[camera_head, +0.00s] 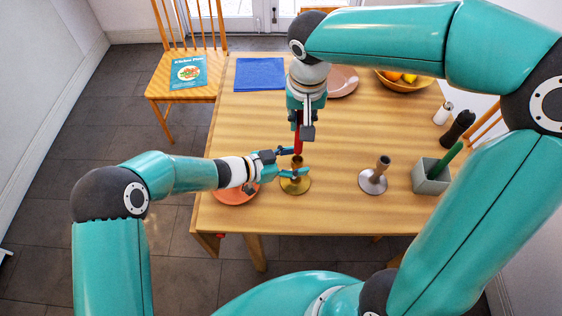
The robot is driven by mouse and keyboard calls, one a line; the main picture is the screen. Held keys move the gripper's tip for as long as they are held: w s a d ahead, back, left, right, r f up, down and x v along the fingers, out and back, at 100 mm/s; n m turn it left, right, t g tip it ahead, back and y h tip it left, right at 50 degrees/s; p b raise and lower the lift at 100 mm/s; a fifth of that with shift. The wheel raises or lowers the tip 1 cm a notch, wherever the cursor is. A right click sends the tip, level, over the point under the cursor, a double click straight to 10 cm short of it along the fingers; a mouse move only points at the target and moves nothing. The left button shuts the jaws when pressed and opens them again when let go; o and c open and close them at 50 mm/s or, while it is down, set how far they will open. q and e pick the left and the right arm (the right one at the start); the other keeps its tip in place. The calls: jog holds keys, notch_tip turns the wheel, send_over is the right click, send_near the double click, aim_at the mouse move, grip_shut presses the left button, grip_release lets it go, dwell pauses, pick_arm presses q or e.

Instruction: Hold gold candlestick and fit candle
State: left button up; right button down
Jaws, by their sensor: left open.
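The gold candlestick (295,187) stands upright near the front of the wooden table. My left gripper (295,162) reaches in from the left, its fingers open on either side of the candlestick's stem. The red candle (298,145) is upright above the candlestick's cup, its lower end close to the cup. I cannot tell whether the candle touches the cup. My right gripper (303,122) points down from above and is shut on the candle, hiding its upper part.
A silver candlestick (373,181) stands to the right, beside a grey box (431,178) with a green candle (446,160). An orange plate (235,196) lies partly under my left gripper. A blue cloth (260,73), pink plate (342,81) and fruit bowl (402,82) are at the back.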

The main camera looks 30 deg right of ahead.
pick_arm(q)
jog(key=shift+d+f, duration=0.2)
jog(key=shift+d, duration=0.25)
grip_shut()
dwell(0.6)
